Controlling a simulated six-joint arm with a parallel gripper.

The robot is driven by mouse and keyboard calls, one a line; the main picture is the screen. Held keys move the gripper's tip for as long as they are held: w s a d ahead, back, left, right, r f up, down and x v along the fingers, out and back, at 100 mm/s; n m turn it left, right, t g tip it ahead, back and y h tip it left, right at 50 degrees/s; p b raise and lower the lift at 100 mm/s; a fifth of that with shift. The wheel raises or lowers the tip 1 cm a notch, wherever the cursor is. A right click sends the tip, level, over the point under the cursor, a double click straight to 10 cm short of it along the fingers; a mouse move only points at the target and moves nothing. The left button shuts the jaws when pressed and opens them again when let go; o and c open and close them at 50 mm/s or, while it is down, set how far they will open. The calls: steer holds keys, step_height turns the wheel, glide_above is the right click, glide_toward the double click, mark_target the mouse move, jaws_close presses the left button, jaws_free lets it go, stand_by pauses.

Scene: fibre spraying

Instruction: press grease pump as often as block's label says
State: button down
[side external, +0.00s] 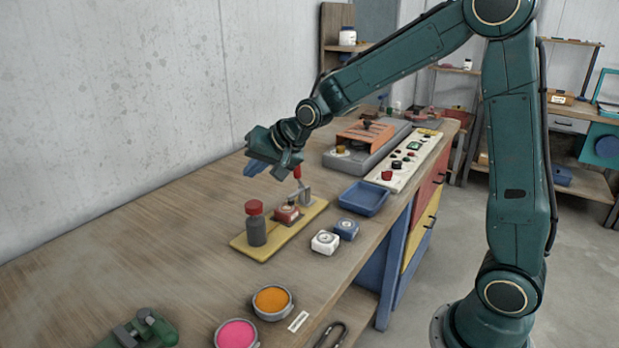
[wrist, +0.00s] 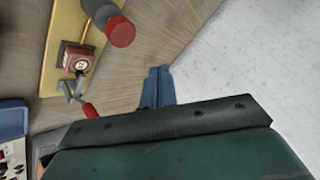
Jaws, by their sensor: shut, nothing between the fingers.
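The grease pump, a dark grey cylinder with a red cap (side external: 255,222), stands at the near end of a yellow base plate (side external: 262,250); it also shows in the wrist view (wrist: 120,31). A red block (side external: 287,214) with a pale, dark-marked label sits on the plate beside the pump; in the wrist view the label on the block (wrist: 78,63) is too small to read. A metal clamp with a red handle (side external: 297,173) stands at the plate's far end. My gripper (side external: 254,168) is shut and empty, its blue fingers together above the bench, apart from pump and block; they also show in the wrist view (wrist: 157,78).
A white block (side external: 325,242) and a blue block (side external: 346,229) lie right of the plate. A blue tray (side external: 364,198) is behind them. Orange (side external: 272,300) and pink (side external: 236,335) bowls stand in front. A control panel (side external: 404,163) lies further back. The bench left of the plate is clear.

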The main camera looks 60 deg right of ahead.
mark_target(257, 206)
step_height(257, 206, up, 4)
steer(key=shift+f, duration=0.25)
steer(key=shift+f, duration=0.2)
steer(key=shift+f, duration=4.2)
steer(key=shift+f, duration=0.25)
steer(key=shift+f, duration=0.2)
